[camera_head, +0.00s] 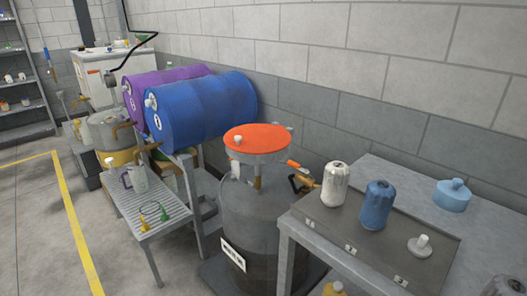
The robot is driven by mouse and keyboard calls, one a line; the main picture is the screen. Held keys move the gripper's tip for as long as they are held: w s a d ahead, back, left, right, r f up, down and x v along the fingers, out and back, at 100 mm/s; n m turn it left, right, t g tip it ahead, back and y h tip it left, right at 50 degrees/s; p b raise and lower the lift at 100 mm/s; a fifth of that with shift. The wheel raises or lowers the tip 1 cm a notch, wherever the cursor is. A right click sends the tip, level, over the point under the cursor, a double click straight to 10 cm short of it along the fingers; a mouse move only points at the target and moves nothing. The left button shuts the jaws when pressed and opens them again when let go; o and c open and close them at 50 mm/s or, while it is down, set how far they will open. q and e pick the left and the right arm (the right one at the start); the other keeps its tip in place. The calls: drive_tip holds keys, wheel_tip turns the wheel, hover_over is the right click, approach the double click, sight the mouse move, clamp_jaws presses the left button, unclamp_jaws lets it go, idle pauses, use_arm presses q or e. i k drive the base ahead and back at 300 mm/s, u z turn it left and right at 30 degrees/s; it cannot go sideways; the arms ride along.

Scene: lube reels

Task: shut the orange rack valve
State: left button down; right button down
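A blue drum (205,108) and a purple drum (165,80) lie on their sides on a grey rack (205,200). A small orange-brown fitting (150,147) shows at the lower front of the blue drum. Neither of my grippers is visible in the head view.
A grey drum (262,215) with an orange disc (258,137) on top stands in front of the rack. A slatted stand (165,225) holds a jug (136,179). A table (380,168) at right holds several bottles. Floor at left is clear.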

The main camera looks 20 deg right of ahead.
sight(295, 166)
drive_tip(key=z, duration=0.7)
drive_tip(key=i, duration=1.05)
drive_tip(key=z, duration=1)
